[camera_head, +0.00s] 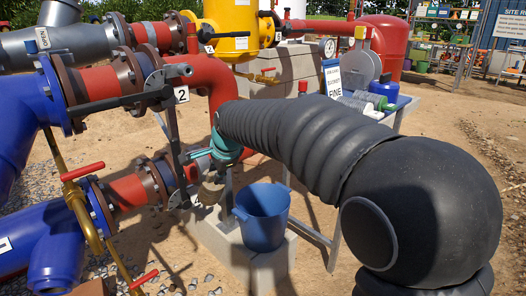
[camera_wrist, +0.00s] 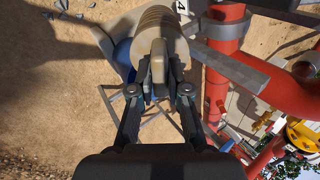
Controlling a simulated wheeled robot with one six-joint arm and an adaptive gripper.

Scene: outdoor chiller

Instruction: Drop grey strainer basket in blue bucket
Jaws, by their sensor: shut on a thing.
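The grey strainer basket (camera_wrist: 160,28) is a ribbed, grey-tan cylinder in the wrist view. My gripper (camera_wrist: 159,88) is shut on the tab at its near end. In the head view the basket (camera_head: 211,189) hangs below my gripper (camera_head: 214,172), partly hidden by the arm and gripper. The blue bucket (camera_head: 262,216) stands upright and open to the right of the basket and a little lower. In the wrist view the bucket (camera_wrist: 124,52) shows only in part behind the basket.
The bucket stands on a pale concrete block (camera_head: 252,262). Red and blue pipes with flanges (camera_head: 127,191) and red-handled valves stand close on the left. A table (camera_head: 397,107) with a "FINE" sign (camera_head: 333,82) and grey cylinders stands behind my arm. Sandy ground is open at front.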

